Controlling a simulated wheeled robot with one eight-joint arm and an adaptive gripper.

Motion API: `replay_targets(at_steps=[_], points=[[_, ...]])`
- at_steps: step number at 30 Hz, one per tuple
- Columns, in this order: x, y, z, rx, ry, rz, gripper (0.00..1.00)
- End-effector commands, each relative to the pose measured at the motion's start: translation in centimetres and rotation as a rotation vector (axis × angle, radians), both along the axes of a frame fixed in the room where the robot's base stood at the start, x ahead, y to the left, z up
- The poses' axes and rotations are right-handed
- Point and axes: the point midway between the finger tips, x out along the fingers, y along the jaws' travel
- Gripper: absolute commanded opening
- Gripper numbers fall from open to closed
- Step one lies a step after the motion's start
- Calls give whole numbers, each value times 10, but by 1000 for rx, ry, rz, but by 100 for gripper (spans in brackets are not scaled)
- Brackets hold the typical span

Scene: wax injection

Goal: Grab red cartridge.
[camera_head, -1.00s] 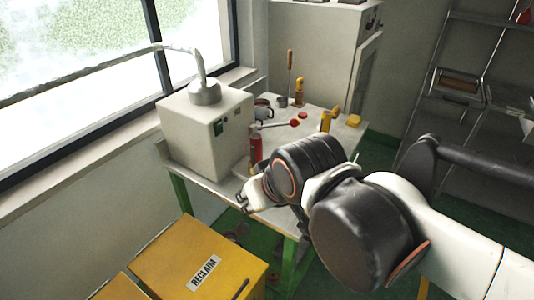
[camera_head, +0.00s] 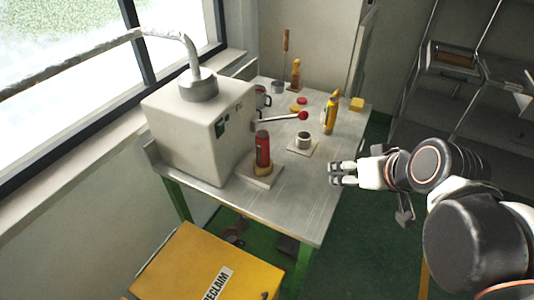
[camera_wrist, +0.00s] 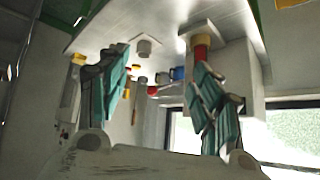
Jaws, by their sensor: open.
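The red cartridge (camera_head: 263,150) stands upright on a yellowish base on a small square plate at the front of the metal table, beside the white machine. In the wrist view, which looks upside down, the red cartridge (camera_wrist: 201,53) shows behind the right finger, which hides part of it. My gripper (camera_head: 338,173) is open and empty. In the head view it is to the right of the cartridge, apart from it, near the table's right edge. In the wrist view the gripper's teal-padded fingers (camera_wrist: 160,100) stand wide apart.
The white machine (camera_head: 185,130) with a hose stands on the table's left. A yellow bottle (camera_head: 329,115) and a red-knobbed lever (camera_head: 303,116) are behind. A yellow RECLAIM bin (camera_head: 195,262) stands below. The table's front right (camera_head: 300,195) is clear.

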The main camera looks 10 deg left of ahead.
Motion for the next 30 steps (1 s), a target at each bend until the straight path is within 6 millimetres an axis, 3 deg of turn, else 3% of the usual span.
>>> replay_targets(at_steps=[6, 15, 22, 30], points=[[40, 44, -14, 50, -90, 152, 59], [81, 98, -35, 114, -239, 323, 59], [99, 130, -52, 148, -350, 413, 59], [107, 146, -62, 165, -414, 453, 59]])
